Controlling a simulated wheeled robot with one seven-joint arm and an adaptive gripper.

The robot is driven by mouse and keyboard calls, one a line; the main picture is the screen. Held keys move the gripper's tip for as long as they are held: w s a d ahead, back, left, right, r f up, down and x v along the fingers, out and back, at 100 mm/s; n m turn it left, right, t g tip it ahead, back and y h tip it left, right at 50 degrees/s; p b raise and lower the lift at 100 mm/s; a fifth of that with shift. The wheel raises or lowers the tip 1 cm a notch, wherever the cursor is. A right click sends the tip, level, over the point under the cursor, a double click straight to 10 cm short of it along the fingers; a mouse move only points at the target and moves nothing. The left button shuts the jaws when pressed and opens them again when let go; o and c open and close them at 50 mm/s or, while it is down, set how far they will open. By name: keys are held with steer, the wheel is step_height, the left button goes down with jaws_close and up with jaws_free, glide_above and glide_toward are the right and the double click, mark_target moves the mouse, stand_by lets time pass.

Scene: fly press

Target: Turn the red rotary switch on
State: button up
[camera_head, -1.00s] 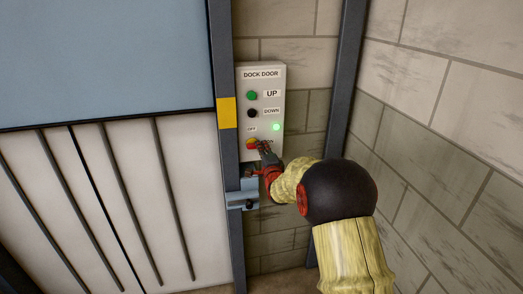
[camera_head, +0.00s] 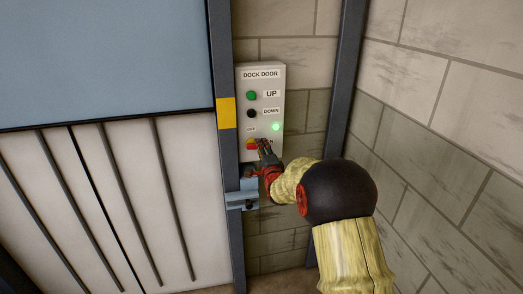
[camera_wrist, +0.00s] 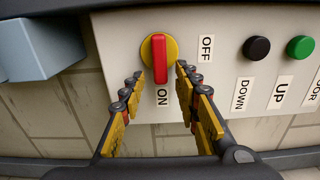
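The red rotary switch (camera_wrist: 160,58) has a red bar handle on a yellow disc. In the wrist view the handle's long end points at the ON label (camera_wrist: 161,97), while the OFF label (camera_wrist: 207,48) is off to its right. In the head view the switch (camera_head: 251,145) is low on the panel and partly hidden by my gripper (camera_head: 264,147). In the wrist view my gripper (camera_wrist: 160,72) is open, with one fingertip on each side of the handle's end. Gaps show between the handle and both fingertips.
The white DOCK DOOR panel (camera_head: 262,84) carries a green UP button (camera_head: 252,95), a black DOWN button (camera_head: 252,113) and a lit green lamp (camera_head: 276,127). A blue-grey bracket (camera_head: 242,198) juts out below. A dark post (camera_head: 225,70) stands left of the panel.

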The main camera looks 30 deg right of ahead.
steer(key=v, duration=1.2)
stand_by(0.3)
